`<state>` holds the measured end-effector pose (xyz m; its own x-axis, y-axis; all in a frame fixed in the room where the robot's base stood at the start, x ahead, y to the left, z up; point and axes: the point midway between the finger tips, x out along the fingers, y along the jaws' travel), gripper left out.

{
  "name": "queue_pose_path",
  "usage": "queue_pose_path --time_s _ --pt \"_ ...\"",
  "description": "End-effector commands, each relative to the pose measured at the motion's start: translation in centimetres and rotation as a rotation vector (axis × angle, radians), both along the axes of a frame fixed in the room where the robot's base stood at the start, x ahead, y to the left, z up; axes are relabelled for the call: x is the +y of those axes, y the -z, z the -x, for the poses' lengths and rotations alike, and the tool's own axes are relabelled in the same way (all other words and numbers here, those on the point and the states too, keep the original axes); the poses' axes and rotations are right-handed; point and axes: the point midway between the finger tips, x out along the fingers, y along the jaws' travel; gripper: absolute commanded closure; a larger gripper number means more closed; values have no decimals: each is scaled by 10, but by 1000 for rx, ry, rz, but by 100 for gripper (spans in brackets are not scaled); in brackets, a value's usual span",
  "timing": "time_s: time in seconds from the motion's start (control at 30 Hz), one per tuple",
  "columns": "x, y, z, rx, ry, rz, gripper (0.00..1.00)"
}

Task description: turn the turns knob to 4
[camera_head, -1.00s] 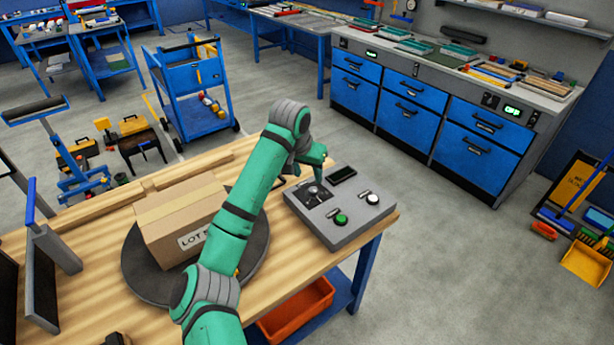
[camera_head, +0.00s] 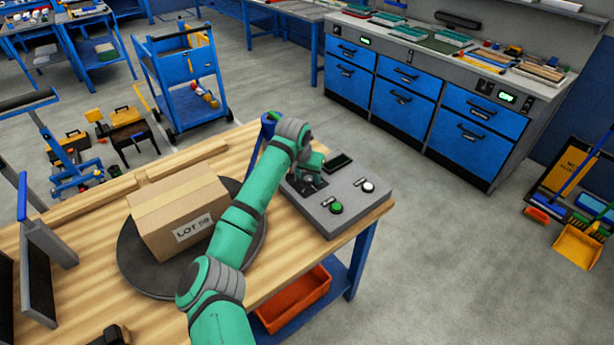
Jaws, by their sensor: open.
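The grey control panel (camera_head: 325,222) sits on the right end of the wooden bench. It carries a green button (camera_head: 336,208), a white button (camera_head: 368,186), and a small dark display (camera_head: 338,163) at its back edge. The knob sits on the panel's left part and is largely hidden by my gripper (camera_head: 310,182). My gripper is at the knob, pointing down over its dark dial plate. I cannot tell whether the fingers touch the knob. The dial's numbers are too small to read.
A cardboard box (camera_head: 180,215) marked LOT stands on a dark round turntable (camera_head: 150,275) left of my arm. An orange bin (camera_head: 292,300) is on the shelf below the bench (camera_head: 85,230). A blue cart (camera_head: 190,85) stands behind.

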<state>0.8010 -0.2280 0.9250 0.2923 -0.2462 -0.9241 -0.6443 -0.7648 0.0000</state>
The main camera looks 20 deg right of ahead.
Motion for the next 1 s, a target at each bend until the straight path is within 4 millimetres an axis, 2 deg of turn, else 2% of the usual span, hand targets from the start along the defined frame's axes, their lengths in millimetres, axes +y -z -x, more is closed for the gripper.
queue_pose_path --time_s 0.17,0.2,0.37,0.73,1.0 --pt "1 0 0 0 -1 0 56" --pt "1 0 0 0 -2 1 59" --pt "1 0 0 0 -2 1 97" --pt "1 0 -1 0 39 1 97" --pt "2 0 -2 2 206 3 97"
